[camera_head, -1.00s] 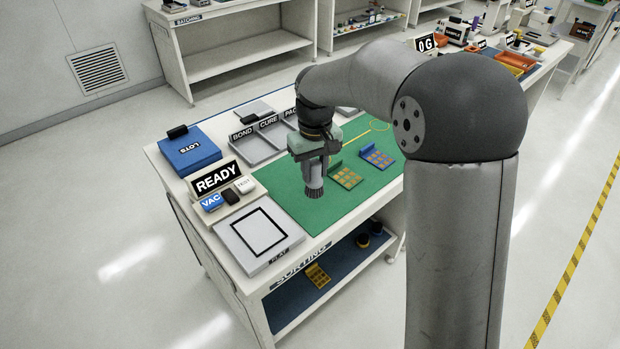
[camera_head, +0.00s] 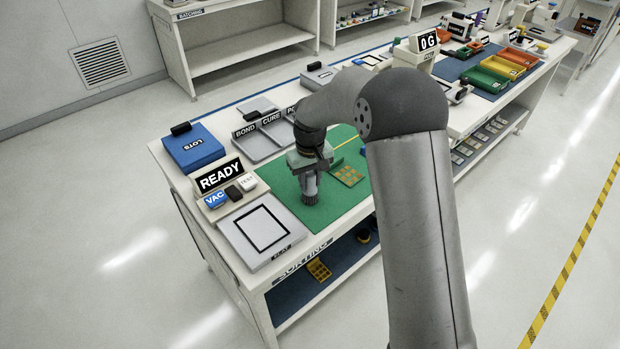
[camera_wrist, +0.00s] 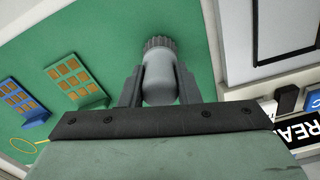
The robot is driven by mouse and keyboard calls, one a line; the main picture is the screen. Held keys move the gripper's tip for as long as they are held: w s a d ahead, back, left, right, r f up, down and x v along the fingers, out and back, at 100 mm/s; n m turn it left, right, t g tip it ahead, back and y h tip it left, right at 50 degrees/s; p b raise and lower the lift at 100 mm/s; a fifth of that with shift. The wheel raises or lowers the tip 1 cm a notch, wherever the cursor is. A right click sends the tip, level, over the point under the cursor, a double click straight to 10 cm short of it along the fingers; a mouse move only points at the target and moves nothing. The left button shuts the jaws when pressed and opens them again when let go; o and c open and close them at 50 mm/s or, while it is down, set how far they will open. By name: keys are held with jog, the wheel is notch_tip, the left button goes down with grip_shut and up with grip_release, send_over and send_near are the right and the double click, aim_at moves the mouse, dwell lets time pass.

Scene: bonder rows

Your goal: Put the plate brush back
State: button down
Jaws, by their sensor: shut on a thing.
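The plate brush (camera_head: 309,191) is a grey cylinder with dark bristles at its lower end. It hangs upright, bristles down, over the green mat (camera_head: 340,193). My gripper (camera_head: 307,170) is shut on its upper part. In the wrist view the brush (camera_wrist: 160,78) sits between the two dark fingers of my gripper (camera_wrist: 158,92). I cannot tell whether the bristles touch the mat. The grey flat plate (camera_head: 240,245) with a black square outline lies to the left of the brush, on the bench's near end.
A READY sign (camera_head: 219,176), small VAC block (camera_head: 215,201) and blue LOTS box (camera_head: 193,148) stand at the left. Grey trays (camera_head: 262,145) lie behind the gripper. An orange-celled green carrier (camera_head: 347,176) is right of the brush; a blue carrier (camera_wrist: 20,101) shows in the wrist view.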

jog(key=shift+f, duration=0.2)
jog(key=c, duration=1.1)
grip_release()
jog(key=shift+r, duration=0.1)
notch_tip(320, 180, up, 12)
jog(key=shift+f+b, duration=0.1)
jog(key=shift+b, duration=0.6)
jog(key=s+d+r+m, duration=0.2)
jog(key=s+d+r, duration=0.1)
jog(key=s+d, duration=0.6)
jog(key=s+d+f+m, duration=0.1)
jog(key=s+d, duration=0.1)
jog(key=s, duration=0.5)
jog(key=s+d+f+m, duration=0.1)
jog(key=s+d+f, duration=0.1)
jog(key=s, duration=0.6)
jog(key=s+d+f+m, duration=0.1)
jog(key=s+d, duration=0.2)
jog(key=s, duration=0.5)
jog(key=shift+s+d+f+t, duration=0.2)
jog(key=shift+d+f+t, duration=0.1)
jog(key=shift+f, duration=0.1)
